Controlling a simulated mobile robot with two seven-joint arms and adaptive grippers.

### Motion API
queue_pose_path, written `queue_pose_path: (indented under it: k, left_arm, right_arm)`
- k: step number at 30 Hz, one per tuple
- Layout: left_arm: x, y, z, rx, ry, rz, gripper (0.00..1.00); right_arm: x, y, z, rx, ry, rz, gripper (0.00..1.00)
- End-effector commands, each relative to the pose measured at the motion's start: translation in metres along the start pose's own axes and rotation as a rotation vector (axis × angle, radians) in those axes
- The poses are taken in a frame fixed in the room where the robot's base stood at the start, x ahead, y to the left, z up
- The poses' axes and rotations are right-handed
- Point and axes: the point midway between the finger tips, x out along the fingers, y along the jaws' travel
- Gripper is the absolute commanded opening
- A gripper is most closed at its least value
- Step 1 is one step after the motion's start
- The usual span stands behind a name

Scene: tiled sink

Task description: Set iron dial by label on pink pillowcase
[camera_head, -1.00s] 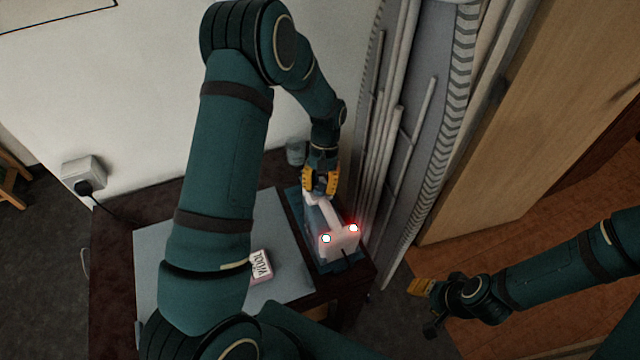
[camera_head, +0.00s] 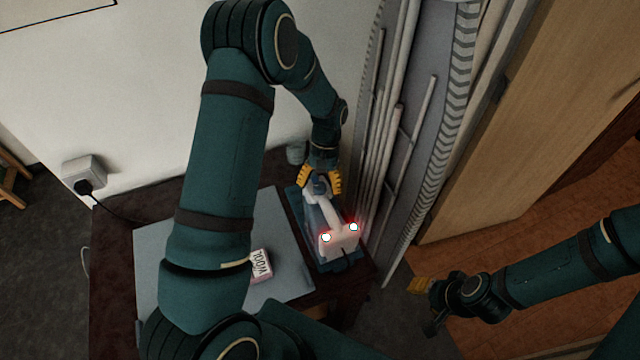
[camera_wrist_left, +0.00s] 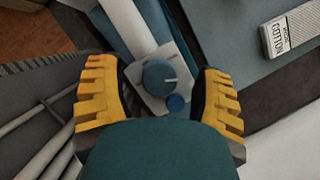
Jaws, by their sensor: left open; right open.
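The white iron (camera_head: 330,215) lies on a blue rest beside the ironing cloth, with two small lights at its near end. In the left wrist view its blue round dial (camera_wrist_left: 158,77) carries a white pointer line, with a small blue knob (camera_wrist_left: 176,103) beside it. My left gripper (camera_head: 320,183) is open over the iron's far end; its yellow fingers stand either side of the dial, apart from it. My right gripper (camera_head: 426,304) is open and empty at the lower right.
The grey-blue cloth (camera_head: 160,260) covers much of the dark table (camera_head: 110,240). A pale item labelled COTTON (camera_wrist_left: 290,32) shows in the left wrist view. The folded ironing board (camera_head: 425,130) stands close right of the iron. A plugged socket (camera_head: 84,172) is on the wall.

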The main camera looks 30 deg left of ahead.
Motion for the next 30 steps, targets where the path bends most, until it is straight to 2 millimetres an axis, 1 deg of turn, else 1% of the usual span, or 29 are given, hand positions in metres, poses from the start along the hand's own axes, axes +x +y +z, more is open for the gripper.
queue_pose_path:
  k: [4, 7, 15, 21, 25, 30]
  left_arm:
    - [-0.008, 0.000, -0.001, 0.000, 0.003, 0.000, 0.67]
    - [-0.022, 0.000, -0.001, 0.000, 0.005, 0.000, 0.67]
    - [-0.077, 0.000, -0.001, 0.000, 0.006, 0.001, 0.67]
    - [-0.107, 0.000, -0.001, 0.000, 0.003, 0.000, 0.67]
    - [-0.117, 0.000, 0.000, 0.000, 0.001, 0.000, 0.67]
    - [-0.120, 0.000, 0.000, 0.000, 0.000, 0.000, 0.67]
  right_arm:
    - [0.000, 0.000, 0.000, 0.000, 0.000, 0.000, 0.47]
    - [0.000, 0.000, 0.000, 0.000, 0.000, 0.000, 0.47]
    - [0.000, 0.000, 0.000, 0.000, 0.000, 0.000, 0.47]
    - [0.000, 0.000, 0.000, 0.000, 0.000, 0.000, 0.47]
    - [0.000, 0.000, 0.000, 0.000, 0.000, 0.000, 0.47]
    - [0.000, 0.000, 0.000, 0.000, 0.000, 0.000, 0.47]
